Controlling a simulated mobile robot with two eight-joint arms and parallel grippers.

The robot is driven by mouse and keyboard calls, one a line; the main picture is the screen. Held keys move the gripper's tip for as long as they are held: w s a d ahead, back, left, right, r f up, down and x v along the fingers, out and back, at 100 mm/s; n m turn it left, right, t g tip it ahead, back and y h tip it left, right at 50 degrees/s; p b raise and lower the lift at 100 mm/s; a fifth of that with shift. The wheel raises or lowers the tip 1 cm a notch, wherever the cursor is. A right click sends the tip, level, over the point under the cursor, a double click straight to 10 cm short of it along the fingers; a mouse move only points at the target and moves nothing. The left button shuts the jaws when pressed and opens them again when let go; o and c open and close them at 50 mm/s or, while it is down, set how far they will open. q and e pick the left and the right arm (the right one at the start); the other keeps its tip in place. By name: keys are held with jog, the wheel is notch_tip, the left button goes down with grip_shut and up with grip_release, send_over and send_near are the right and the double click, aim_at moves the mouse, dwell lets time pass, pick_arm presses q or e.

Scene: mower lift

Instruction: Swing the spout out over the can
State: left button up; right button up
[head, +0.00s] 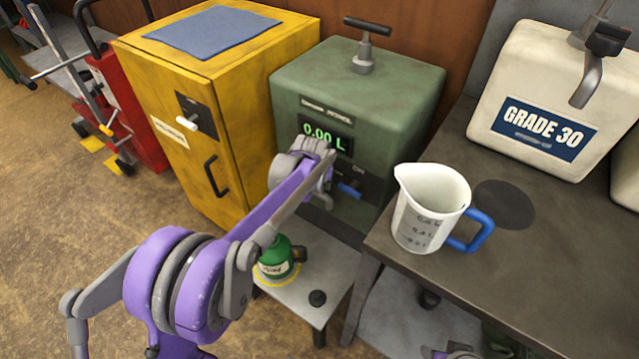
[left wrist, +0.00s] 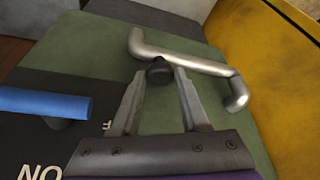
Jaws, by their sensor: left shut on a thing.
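The spout (left wrist: 200,65) is a grey metal pipe, bent at both ends, against the green dispenser (head: 395,85) in the left wrist view. It runs across the dispenser's face, with one bent end toward the yellow cabinet. A black knob (left wrist: 159,71) sits on the pipe. My left gripper (left wrist: 160,85) is shut on this knob. In the head view my left gripper (head: 318,165) is at the dispenser's front and hides the spout. The green can (head: 277,259) stands on a low stand (head: 318,275) below, inside a yellow ring. My right gripper is not in view.
A blue lever (head: 350,190) by the ON label is beside my gripper; it also shows in the left wrist view (left wrist: 45,103). The yellow cabinet (head: 240,130) stands close on the left. A white jug (head: 428,205) stands on the dark bench (head: 520,265) at right. The display reads 0.00 L.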

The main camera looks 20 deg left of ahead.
pick_arm(q)
grip_shut()
dwell(0.8)
jog(key=s+a+m+g+h+p, duration=0.3)
jog(key=s+a+m, duration=0.5)
jog(key=a+m, duration=0.5)
jog(key=shift+s+a+m+h+p, duration=0.2)
jog(key=shift+a+m+h+p, duration=0.25)
jog(key=shift+p, duration=0.55)
